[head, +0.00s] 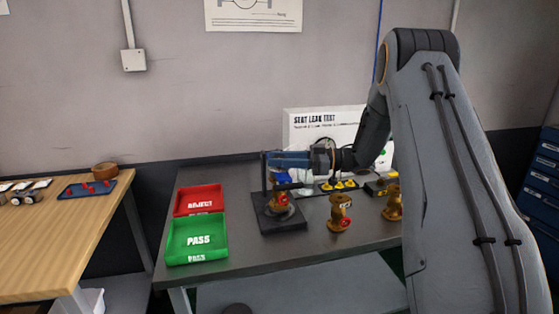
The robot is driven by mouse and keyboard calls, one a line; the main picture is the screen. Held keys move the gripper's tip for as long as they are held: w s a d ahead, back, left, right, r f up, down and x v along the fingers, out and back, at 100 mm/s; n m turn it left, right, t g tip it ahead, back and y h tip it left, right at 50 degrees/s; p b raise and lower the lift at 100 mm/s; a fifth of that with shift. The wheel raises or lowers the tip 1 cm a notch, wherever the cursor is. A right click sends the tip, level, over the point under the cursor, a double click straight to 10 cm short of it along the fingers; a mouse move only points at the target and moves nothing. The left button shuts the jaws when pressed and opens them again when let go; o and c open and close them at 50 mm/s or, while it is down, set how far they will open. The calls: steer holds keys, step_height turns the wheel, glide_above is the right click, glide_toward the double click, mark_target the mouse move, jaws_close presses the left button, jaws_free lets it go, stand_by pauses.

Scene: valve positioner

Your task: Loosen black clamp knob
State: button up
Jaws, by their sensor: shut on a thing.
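A black clamp fixture (290,222) with a flat base and an upright post stands on the grey bench. A bronze valve body (277,203) with a red part sits in it. My gripper (272,161) reaches in from the right, level, at the top of the fixture. Its blue fingers are shut at the clamp's top, where the black clamp knob is. The knob itself is hidden by the fingers or too small to make out.
A green PASS tray (197,254) and a red REJECT tray (198,192) lie to the left. Two more bronze valves (340,212) (393,203) stand to the right. A SEAT LEAK TEST board (303,125) stands behind. A wooden table (60,240) is at far left.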

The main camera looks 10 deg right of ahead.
steer(key=o, duration=1.1)
steer(key=shift+a+r, duration=0.1)
steer(key=shift+a, duration=0.05)
steer(key=shift+c, duration=0.2)
steer(key=shift+d, duration=0.2)
steer(key=b+v, duration=0.1)
steer(key=v, duration=0.6)
steer(key=shift+d+b, duration=0.3)
steer(key=shift+b, duration=0.1)
